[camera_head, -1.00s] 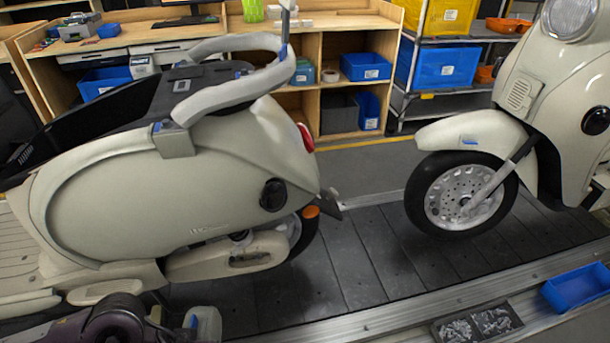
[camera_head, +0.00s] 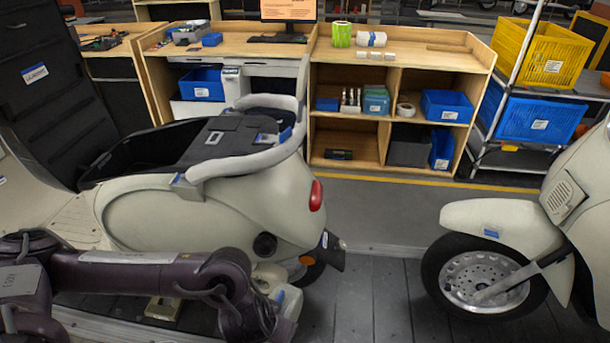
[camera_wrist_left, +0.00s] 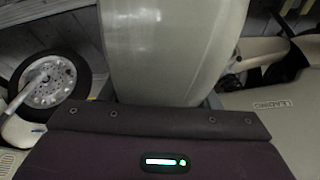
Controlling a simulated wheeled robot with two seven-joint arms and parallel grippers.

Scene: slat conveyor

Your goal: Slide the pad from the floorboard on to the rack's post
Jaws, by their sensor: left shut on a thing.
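My left arm comes in low from the left in the head view. In the head view a pale part of the pad (camera_head: 288,294) shows at the arm's end, low beside the left scooter's rear; the fingers are hidden. The pale tubular rack (camera_head: 240,163) curves around the left scooter's seat area. Its upright post (camera_head: 301,88) stands at the rear end, above and apart from the pad. My right gripper is not in view.
The left scooter (camera_head: 160,212) and a right scooter (camera_head: 500,220) stand on the dark slat conveyor (camera_head: 380,300), with a gap between them. Wooden shelves (camera_head: 478,60) and a metal cart with a yellow crate (camera_head: 540,55) and blue crate (camera_head: 535,112) stand behind.

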